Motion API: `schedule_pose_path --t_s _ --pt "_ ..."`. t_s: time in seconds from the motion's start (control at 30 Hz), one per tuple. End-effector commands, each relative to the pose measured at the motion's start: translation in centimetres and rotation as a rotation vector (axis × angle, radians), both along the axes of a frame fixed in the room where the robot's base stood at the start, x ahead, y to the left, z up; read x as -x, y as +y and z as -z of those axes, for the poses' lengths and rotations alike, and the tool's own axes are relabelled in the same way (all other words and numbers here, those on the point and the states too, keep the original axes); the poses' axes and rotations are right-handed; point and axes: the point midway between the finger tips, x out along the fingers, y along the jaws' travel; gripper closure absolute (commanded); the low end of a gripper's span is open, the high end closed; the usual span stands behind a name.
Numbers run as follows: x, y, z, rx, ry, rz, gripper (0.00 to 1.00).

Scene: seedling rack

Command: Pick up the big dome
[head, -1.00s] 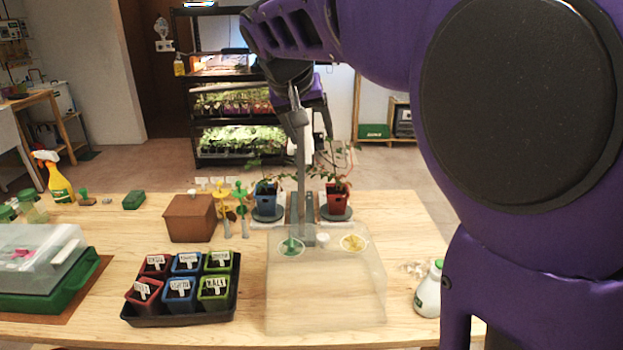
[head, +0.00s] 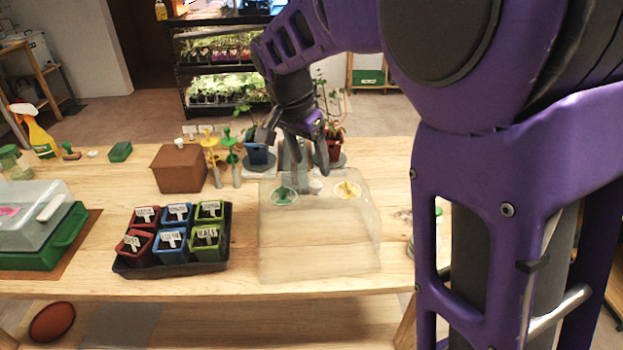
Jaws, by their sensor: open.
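The big dome (head: 320,240) is a large clear, boxy cover standing on the wooden table, right of the pot tray. Its top has a green round vent (head: 284,196), a yellow round vent (head: 347,190) and a small white knob (head: 315,187) between them. My gripper (head: 292,140) is open and empty, pointing down above and behind the dome's far edge, apart from it as far as I can tell. The arm hides part of what stands behind.
A black tray (head: 175,268) with several labelled pots stands left of the dome. Potted plants, blue (head: 257,154) and red (head: 334,150), stand behind it. A brown box (head: 179,168) is at back left. A greyish lidded green tray (head: 40,245) sits far left. A white bottle is mostly hidden at right.

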Motion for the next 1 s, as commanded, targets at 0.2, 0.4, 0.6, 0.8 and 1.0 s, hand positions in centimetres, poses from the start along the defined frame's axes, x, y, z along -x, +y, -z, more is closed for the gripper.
schedule_pose_path --t_s 0.2,0.4,0.6,0.8,1.0 --pt "-0.4 -0.3 1.7 0.001 0.001 -0.001 0.29" --pt "-1.0 -0.5 4.3 0.001 0.002 -0.001 0.29" --pt "-1.5 -0.9 6.4 0.001 0.001 -0.001 0.29" --pt "-1.6 -1.0 6.6 0.000 -0.001 -0.001 0.29" --pt "-1.6 -0.9 6.6 0.000 -0.001 -0.001 0.52"
